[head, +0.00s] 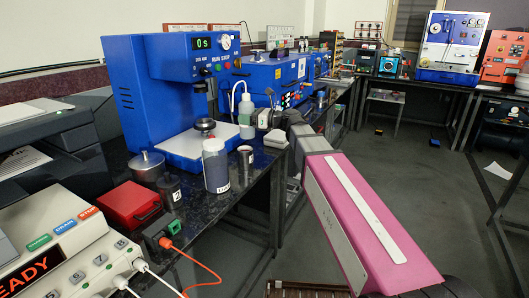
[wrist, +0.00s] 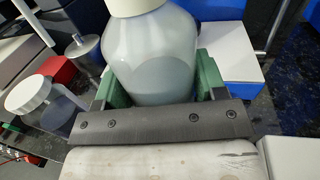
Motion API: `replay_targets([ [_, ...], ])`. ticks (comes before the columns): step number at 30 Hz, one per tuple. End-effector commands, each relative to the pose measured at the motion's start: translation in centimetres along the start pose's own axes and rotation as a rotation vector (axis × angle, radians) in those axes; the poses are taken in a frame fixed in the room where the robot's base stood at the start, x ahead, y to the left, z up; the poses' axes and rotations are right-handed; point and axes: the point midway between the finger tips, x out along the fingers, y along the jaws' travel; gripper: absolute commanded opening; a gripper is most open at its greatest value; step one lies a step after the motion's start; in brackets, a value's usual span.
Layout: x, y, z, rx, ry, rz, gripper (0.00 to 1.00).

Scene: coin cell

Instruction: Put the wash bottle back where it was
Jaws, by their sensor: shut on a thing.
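The wash bottle (head: 246,104), pale and translucent with a thin bent spout, is upright beside the blue burn-in machine in the head view. My gripper (head: 247,127) is shut on it, coming from the right. In the wrist view, the bottle (wrist: 152,55) stands between the two green fingers of my gripper (wrist: 155,88), with a white cap at the top and grey liquid inside. Its base is hidden by the gripper, and I cannot tell whether it touches the bench.
The blue machine (head: 150,90) with its white plate (head: 185,152) stands left of the bottle. A red box (head: 130,203) is at front left.

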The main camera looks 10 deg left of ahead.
Motion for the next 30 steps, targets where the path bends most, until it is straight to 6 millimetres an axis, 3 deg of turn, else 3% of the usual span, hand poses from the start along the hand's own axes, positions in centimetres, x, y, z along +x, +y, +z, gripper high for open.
replay_targets([
  [5, 0.8, -0.2, 0.4, 0.005, -0.002, 0.01, 0.58],
  [21, -2.9, -8.3, -5.0, 0.006, -0.002, 0.009, 0.58],
  [30, -3.9, -10.2, -6.4, 0.004, -0.003, 0.011, 0.58],
])
